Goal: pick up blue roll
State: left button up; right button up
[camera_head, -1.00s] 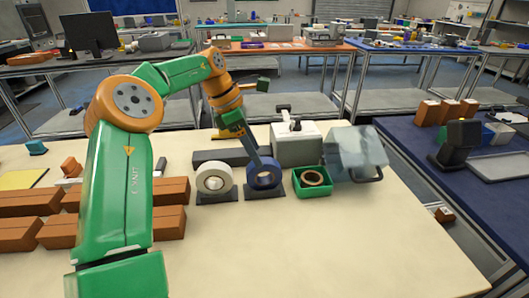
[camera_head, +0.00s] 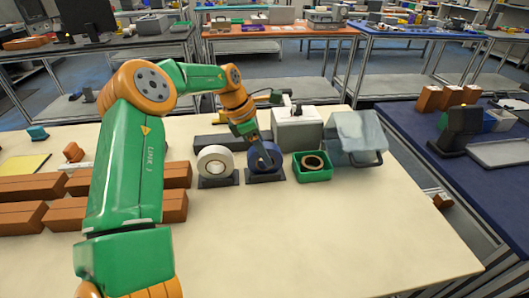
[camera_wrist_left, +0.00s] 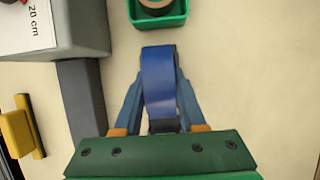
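The blue roll (camera_head: 266,157) stands upright on its dark holder (camera_head: 266,178), between the white roll and the green box. My left gripper (camera_head: 258,148) reaches down over it from above. In the left wrist view the blue roll (camera_wrist_left: 159,85) lies between the two blue-grey fingers of the left gripper (camera_wrist_left: 159,80), one on each side of its width. The fingers are apart, with narrow gaps beside the roll; contact at the tips cannot be made out. My right gripper is not in view.
A white roll (camera_head: 215,162) on a holder stands close on the left. A green box (camera_head: 312,172) with a brown roll is close on the right. A grey box (camera_head: 296,132) is behind. Brown boxes (camera_head: 60,187) lie left. The table front (camera_head: 320,240) is clear.

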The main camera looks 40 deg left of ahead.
pick_arm(q)
grip_shut()
jog(key=shift+r, duration=0.1)
notch_tip(320, 180, up, 2)
jog(key=shift+w+a+r, duration=0.1)
jog(key=shift+w+r, duration=0.05)
jog(key=shift+r, duration=0.05)
jog(key=s+d+r+b, duration=0.5)
jog(key=s+d+r, duration=0.4)
jog(key=s+r, duration=0.1)
jog(key=shift+s+r, duration=0.2)
jog(key=shift+s, duration=0.4)
